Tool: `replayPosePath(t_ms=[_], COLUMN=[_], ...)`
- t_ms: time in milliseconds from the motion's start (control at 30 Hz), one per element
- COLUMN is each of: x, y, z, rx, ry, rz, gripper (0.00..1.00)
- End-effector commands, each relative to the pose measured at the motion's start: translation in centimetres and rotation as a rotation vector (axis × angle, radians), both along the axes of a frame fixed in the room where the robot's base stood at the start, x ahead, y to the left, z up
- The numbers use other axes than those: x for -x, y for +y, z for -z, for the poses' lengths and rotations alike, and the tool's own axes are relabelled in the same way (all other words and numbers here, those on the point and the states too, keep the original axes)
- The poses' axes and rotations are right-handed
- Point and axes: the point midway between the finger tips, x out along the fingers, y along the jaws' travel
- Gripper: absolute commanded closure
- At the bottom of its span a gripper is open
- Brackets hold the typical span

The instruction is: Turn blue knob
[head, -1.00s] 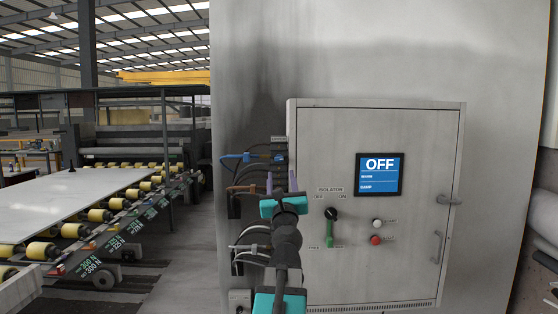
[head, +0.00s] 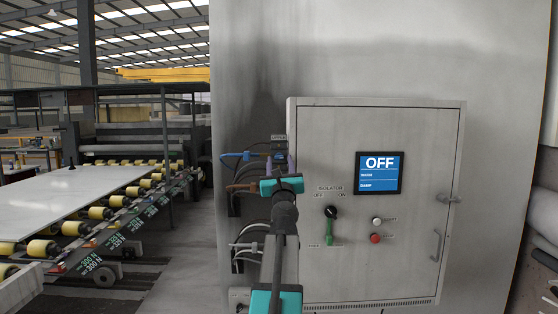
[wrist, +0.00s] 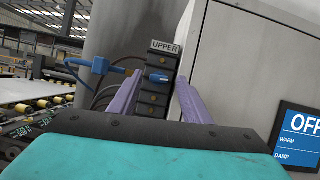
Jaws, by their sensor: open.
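A small blue knob (wrist: 158,78) sits on a dark vertical block (wrist: 152,102) below a label reading UPPER, in the wrist view. My gripper (wrist: 158,86) has its purple fingers apart, one to each side of the knob in that picture. Nothing is held between them. I cannot tell whether either finger touches the knob or the block. In the head view my gripper (head: 281,166) is in front of the block, left of the grey cabinet, and its fingers partly cover that area.
A blue fitting with a hose (wrist: 99,66) is left of the knob. The grey cabinet (head: 420,270) stands close on the right, with a screen (head: 379,174) reading OFF, an isolator switch (head: 331,212) and a handle (head: 436,246). A roller conveyor (head: 130,200) is at left.

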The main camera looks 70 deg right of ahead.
Motion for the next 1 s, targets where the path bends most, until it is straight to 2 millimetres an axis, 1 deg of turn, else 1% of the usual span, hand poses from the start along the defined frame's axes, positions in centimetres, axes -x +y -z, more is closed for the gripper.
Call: replayPosePath(t_ms=[33, 100, 300, 733, 867, 900, 967, 1000], x=[-0.2, -0.4, -0.8, -0.9, -0.9, -0.9, -0.9, -0.9], y=[-0.6, -1.0, -1.8, -2.0, -2.0, -2.0, -2.0, -2.0], z=[-0.3, -0.5, -0.8, -0.9, -0.9, -0.9, -0.9, -0.9], rx=[0.000, 0.000, 0.000, 0.000, 0.000, 0.000, 0.000, 0.000], ry=[0.000, 0.001, 0.000, 0.000, 0.000, 0.000, 0.001, 0.001], rz=[0.000, 0.000, 0.000, -0.001, -0.001, -0.001, 0.000, 0.000], gripper=[0.56, 0.56, 0.56, 0.56, 0.78, 0.85, 0.95, 0.97])
